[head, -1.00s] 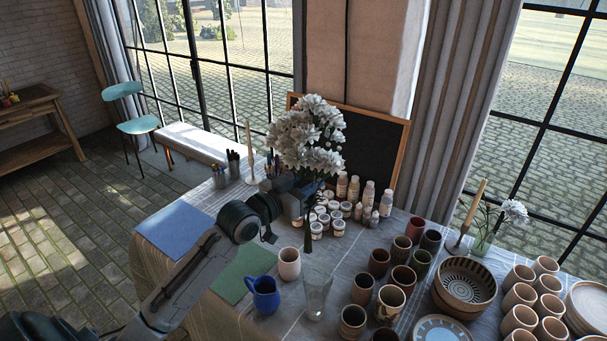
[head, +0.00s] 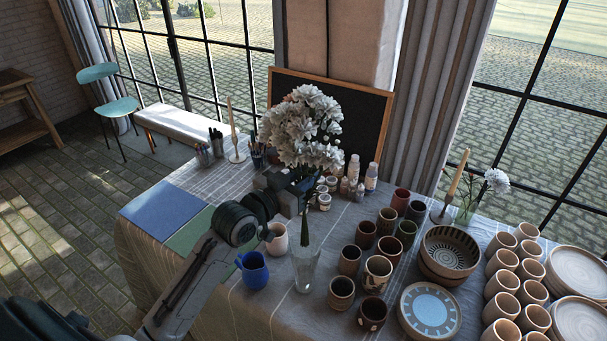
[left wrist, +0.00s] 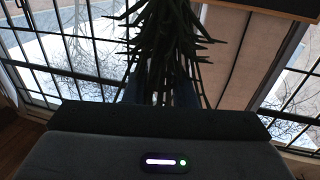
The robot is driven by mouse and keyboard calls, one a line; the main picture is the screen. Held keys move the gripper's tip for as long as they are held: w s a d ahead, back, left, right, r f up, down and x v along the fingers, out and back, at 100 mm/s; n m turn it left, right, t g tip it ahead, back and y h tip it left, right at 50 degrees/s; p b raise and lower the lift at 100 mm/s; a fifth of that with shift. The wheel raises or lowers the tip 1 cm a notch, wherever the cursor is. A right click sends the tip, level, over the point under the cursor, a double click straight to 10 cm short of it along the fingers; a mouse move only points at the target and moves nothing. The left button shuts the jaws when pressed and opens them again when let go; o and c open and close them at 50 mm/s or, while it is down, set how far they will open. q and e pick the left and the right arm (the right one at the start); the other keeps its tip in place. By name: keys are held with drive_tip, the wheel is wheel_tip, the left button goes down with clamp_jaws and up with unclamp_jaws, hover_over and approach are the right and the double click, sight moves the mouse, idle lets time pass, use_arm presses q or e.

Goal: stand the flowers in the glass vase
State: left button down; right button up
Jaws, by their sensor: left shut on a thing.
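A bunch of white flowers (head: 303,128) is held upright by my left gripper (head: 302,188), which is shut on its stems below the blooms. The green stem ends hang down to about the mouth of the clear glass vase (head: 305,270). I cannot tell whether the tips are inside the rim or just above or behind it. The vase stands upright on the cloth-covered table. In the left wrist view dark green stems and leaves (left wrist: 165,45) rise beyond the gripper body, and the blooms are out of that view. My right gripper is not in view.
A blue jug (head: 253,270) and a pale cup (head: 278,239) stand left of the vase. Several brown cups (head: 341,293) stand close on its right, with patterned bowls (head: 450,250) beyond. Paint bottles (head: 353,168) stand behind. A small vase with a white flower (head: 466,212) stands far right.

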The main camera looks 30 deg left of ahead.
use_arm(q)
drive_tip(key=b, duration=0.4)
hover_over(301, 232)
drive_tip(key=w, duration=0.1)
drive_tip(key=shift+f, duration=2.3)
wheel_tip(301, 232, down, 5)
drive_tip(key=b, duration=0.3)
drive_tip(key=shift+w+d+r, duration=0.1)
drive_tip(key=shift+d+r, duration=0.05)
drive_tip(key=shift+r, duration=0.05)
wheel_tip(301, 232, down, 4)
drive_tip(key=b, duration=0.3)
drive_tip(key=shift+b, duration=0.3)
wheel_tip(301, 232, down, 3)
drive_tip(key=shift+r+b, duration=0.2)
drive_tip(key=shift+b, duration=0.9)
drive_tip(key=shift+f+b, duration=0.65)
drive_tip(key=shift+f, duration=0.15)
